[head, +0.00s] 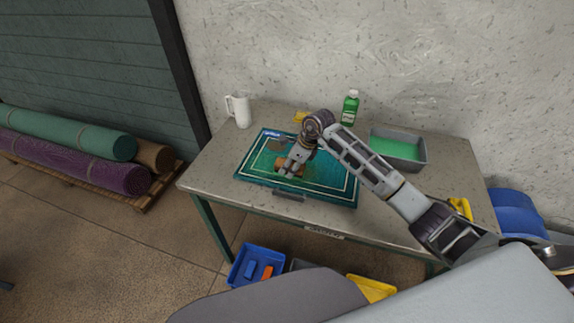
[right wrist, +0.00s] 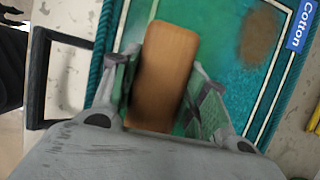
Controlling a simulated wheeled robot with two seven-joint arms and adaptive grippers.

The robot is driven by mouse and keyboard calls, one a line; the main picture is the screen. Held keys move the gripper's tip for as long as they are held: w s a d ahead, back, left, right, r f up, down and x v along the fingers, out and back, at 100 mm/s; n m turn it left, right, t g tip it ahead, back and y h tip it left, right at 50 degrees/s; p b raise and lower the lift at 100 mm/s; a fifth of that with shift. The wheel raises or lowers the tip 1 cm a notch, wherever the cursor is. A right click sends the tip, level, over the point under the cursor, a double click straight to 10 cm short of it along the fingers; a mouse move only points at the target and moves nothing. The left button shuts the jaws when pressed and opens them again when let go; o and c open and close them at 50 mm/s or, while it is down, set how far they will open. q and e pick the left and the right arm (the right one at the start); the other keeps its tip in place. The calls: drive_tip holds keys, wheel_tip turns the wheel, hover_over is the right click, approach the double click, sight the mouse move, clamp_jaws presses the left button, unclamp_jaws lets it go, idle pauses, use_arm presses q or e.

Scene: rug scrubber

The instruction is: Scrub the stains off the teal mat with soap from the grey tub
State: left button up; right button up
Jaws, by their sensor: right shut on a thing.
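The teal mat (head: 338,190) lies on the table, with a white line border and a blue "Cotton" label (right wrist: 302,27). A brown stain (right wrist: 258,37) shows on it in the right wrist view and near its far side in the head view (head: 277,145). My right gripper (head: 291,171) is over the mat, shut on a wooden-backed brush (right wrist: 163,75). The brush's underside is hidden, so I cannot tell whether it touches the mat. A brighter green patch (head: 262,164) shows left of the gripper. The grey tub (head: 424,160) holds green liquid. My left gripper is out of view.
A white jug (head: 239,110), a yellow item (head: 300,117) and a green bottle (head: 350,107) stand along the table's back. A dark handle (head: 289,195) is at the mat's front edge. Blue (head: 246,276) and yellow bins are below. The table's left end is clear.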

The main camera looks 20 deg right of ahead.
sight(300, 169)
drive_tip(key=shift+s+d+f, duration=0.1)
drive_tip(key=shift+s+d, duration=0.35)
drive_tip(key=shift+d, duration=0.2)
drive_tip(key=shift+s+d, duration=0.45)
drive_tip(key=shift+d, duration=0.15)
drive_tip(key=shift+s+d, duration=0.1)
drive_tip(key=shift+s+d, duration=0.55)
drive_tip(key=shift+d, duration=0.3)
drive_tip(key=shift+s+d, duration=0.55)
drive_tip(key=shift+d, duration=0.25)
drive_tip(key=shift+w+a, duration=0.1)
drive_tip(key=shift+w+a+f+b, duration=0.1)
drive_tip(key=shift+w+a+b, duration=0.3)
drive_tip(key=shift+a, duration=0.35)
drive_tip(key=shift+w+a+b, duration=0.25)
drive_tip(key=shift+w+a, duration=0.25)
drive_tip(key=shift+a, duration=0.2)
drive_tip(key=shift+w+a, duration=0.1)
drive_tip(key=shift+a, duration=0.1)
drive_tip(key=shift+a+f, duration=0.15)
drive_tip(key=shift+w+a+b, duration=0.4)
drive_tip(key=shift+w+a, duration=0.15)
drive_tip(key=shift+a, duration=0.25)
drive_tip(key=shift+w+a+b, duration=0.35)
drive_tip(key=shift+w+a, duration=0.2)
drive_tip(key=shift+a, duration=0.25)
